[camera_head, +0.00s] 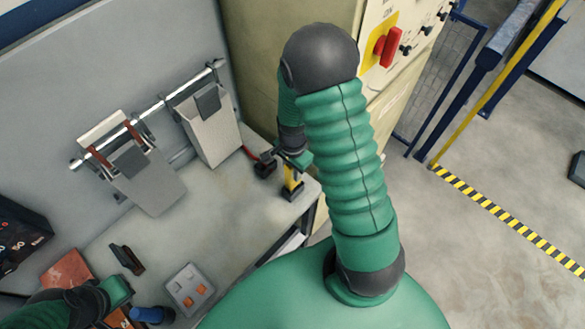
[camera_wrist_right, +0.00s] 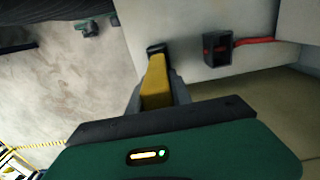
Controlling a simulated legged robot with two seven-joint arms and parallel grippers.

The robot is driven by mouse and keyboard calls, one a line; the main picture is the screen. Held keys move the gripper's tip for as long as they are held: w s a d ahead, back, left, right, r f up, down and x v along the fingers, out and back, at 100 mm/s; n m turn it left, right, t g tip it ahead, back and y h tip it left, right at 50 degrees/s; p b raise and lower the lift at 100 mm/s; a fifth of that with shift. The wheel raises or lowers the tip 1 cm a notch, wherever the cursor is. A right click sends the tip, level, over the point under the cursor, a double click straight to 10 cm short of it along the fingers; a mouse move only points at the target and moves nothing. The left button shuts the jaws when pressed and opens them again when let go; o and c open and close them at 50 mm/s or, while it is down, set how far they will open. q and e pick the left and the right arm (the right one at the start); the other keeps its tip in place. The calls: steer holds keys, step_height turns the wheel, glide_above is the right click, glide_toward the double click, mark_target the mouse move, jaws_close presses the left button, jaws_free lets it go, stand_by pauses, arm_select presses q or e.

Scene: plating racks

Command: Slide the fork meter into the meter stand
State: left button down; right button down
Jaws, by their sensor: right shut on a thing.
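The fork meter (camera_head: 290,178) is a slim yellow body with a black end, above or at the bench's right end; I cannot tell if it touches the bench. My right gripper (camera_head: 294,160) is shut on it. In the right wrist view, the yellow meter (camera_wrist_right: 156,82) sticks out from between the grey fingers (camera_wrist_right: 160,98). A small black box (camera_head: 265,168) with a red cable lies beside it; in the right wrist view this box (camera_wrist_right: 217,48) shows an opening with red inside. It may be the meter stand. My left gripper (camera_head: 117,290) is at the lower left, its fingers unclear.
Two grey hanging plates (camera_head: 210,132) (camera_head: 147,182) are clipped to a metal rail at the back. A grey button box (camera_head: 189,289), a blue cylinder (camera_head: 152,315) and a dark part (camera_head: 127,259) lie on the bench (camera_head: 215,220). A beige cabinet (camera_head: 270,60) stands behind.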

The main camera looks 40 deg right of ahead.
steer(key=shift+w+f+b, duration=0.1)
steer(key=shift+f+b, duration=0.25)
steer(key=shift+f, duration=0.45)
steer(key=c, duration=1.1)
jaws_free()
steer(key=shift+r, duration=0.1)
